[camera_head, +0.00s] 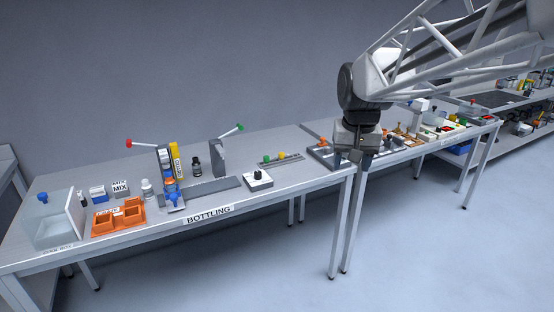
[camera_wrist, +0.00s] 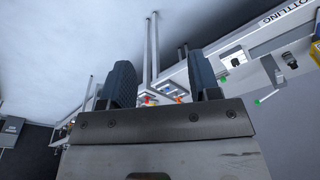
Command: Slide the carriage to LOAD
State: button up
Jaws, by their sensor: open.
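My gripper (camera_head: 355,157) hangs in front of the right end of the bottling bench (camera_head: 275,192), above its front edge as seen in the head view. In the wrist view, the two dark fingers of my gripper (camera_wrist: 161,80) are wide apart with nothing held between them. I cannot pick out the carriage with certainty, and no LOAD mark is legible. A grey metal frame (camera_head: 316,151) with an orange knob (camera_head: 323,143) lies at the bench's right end, partly hidden behind my gripper. Small red and blue parts show far off between the fingers in the wrist view.
The BOTTLING label (camera_head: 208,214) marks the bench front. An orange crate (camera_head: 104,223), a clear bin (camera_head: 55,232), a red-tipped lever (camera_head: 142,143) and a green-tipped lever (camera_head: 232,132) stand to the left. A second bench with small items continues to the right. The floor in front is clear.

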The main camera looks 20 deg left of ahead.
jog(key=w+a+f+n, duration=0.1)
jog(key=w+a, duration=0.3)
jog(key=a, duration=0.3)
jog(key=w+a+f, duration=0.1)
jog(key=w+a, duration=0.2)
jog(key=a, duration=0.4)
jog(key=n+g, duration=0.2)
jog(key=n, duration=0.1)
send_over(173, 195)
jog(key=shift+h, duration=0.3)
jog(key=f, duration=1.8)
jog(key=shift+w+d+f, duration=0.1)
jog(key=shift+d, duration=0.3)
jog(key=shift+a+f, duration=0.2)
jog(key=shift+a, duration=0.15)
jog(key=shift+f, duration=0.15)
jog(key=shift+f, duration=3.75)
jog(key=shift+c, duration=0.2)
